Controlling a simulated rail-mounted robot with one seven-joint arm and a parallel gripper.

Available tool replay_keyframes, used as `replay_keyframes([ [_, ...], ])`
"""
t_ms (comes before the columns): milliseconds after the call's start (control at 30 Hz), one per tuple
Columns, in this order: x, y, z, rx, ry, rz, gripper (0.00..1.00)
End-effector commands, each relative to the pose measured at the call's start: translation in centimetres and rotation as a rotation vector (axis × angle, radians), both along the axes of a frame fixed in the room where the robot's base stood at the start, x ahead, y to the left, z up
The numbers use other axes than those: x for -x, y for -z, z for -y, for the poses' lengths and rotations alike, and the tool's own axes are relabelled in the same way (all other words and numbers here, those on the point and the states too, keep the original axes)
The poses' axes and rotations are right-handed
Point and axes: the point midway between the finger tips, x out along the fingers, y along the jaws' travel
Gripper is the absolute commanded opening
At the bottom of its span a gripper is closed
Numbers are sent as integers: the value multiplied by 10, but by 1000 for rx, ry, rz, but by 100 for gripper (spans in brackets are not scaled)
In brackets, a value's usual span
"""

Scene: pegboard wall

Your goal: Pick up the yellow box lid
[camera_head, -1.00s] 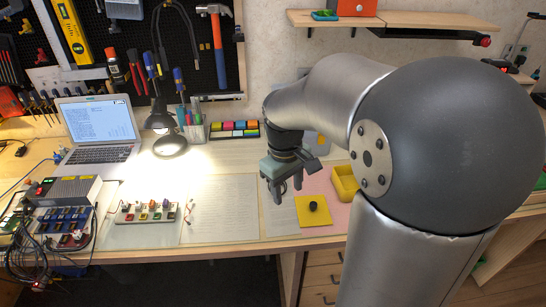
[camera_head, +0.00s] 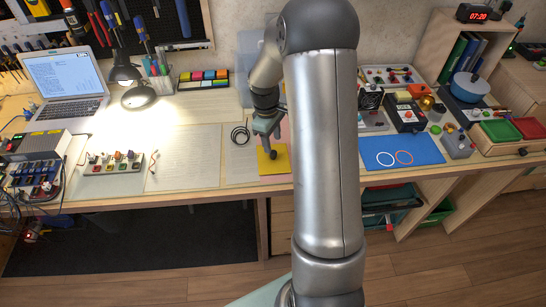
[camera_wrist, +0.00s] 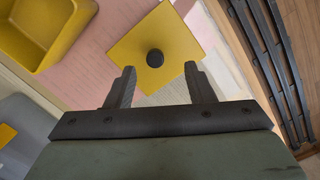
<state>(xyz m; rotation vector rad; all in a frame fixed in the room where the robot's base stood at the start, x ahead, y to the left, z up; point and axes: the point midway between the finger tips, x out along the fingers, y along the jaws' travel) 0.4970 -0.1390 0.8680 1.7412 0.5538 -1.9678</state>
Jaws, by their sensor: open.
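The yellow box lid (camera_head: 279,162) is a flat yellow square lying on the desk near its front edge. In the wrist view the lid (camera_wrist: 185,48) shows a round black knob (camera_wrist: 155,58) at its middle. My gripper (camera_head: 270,152) is over the lid in the head view, pointing down. In the wrist view its two fingers (camera_wrist: 160,80) are apart with nothing between them, and the knob lies just beyond the fingertips, between their lines. The yellow box (camera_wrist: 48,28) is open, at the upper left of the wrist view; my arm hides it in the head view.
Paper sheets (camera_head: 185,160) cover the desk further left. A blue mat (camera_head: 404,151) with rings and several devices lie right of my arm. The desk's front edge is close to the lid.

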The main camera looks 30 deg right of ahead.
Motion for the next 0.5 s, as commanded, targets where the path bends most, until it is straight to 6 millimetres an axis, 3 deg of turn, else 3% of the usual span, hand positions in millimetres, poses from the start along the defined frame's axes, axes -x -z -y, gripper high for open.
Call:
replay_keyframes([
  [233,-2,17,1,-1,0,-1,48],
  [500,-6,55,4,0,0,-1,48],
])
